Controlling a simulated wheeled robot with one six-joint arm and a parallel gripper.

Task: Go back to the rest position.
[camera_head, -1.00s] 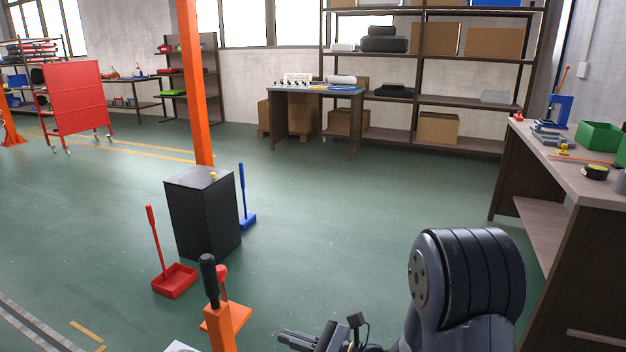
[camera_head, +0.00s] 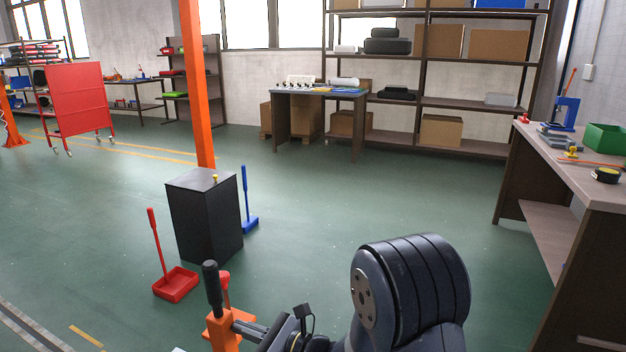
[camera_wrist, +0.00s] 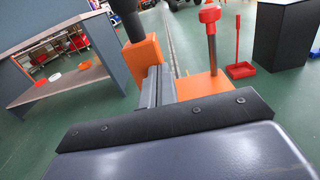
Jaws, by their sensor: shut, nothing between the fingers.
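My gripper (camera_head: 243,327) is low in the head view, its narrow fingers pointing left toward an orange post with a black handle (camera_head: 212,290). The fingers are shut with nothing between them. In the wrist view my gripper (camera_wrist: 157,78) reaches forward, its tips close to the orange block under the black handle (camera_wrist: 133,20). I cannot tell whether they touch it. My dark arm link stands to the right in the head view and hides the floor behind it.
A red-headed upright tool (camera_wrist: 210,30) stands on an orange base beside the fingers. A black cabinet (camera_head: 204,220), a red dustpan (camera_head: 176,284) and a blue dustpan (camera_head: 248,222) stand beyond. A workbench (camera_head: 570,170) is at right. The middle floor is open.

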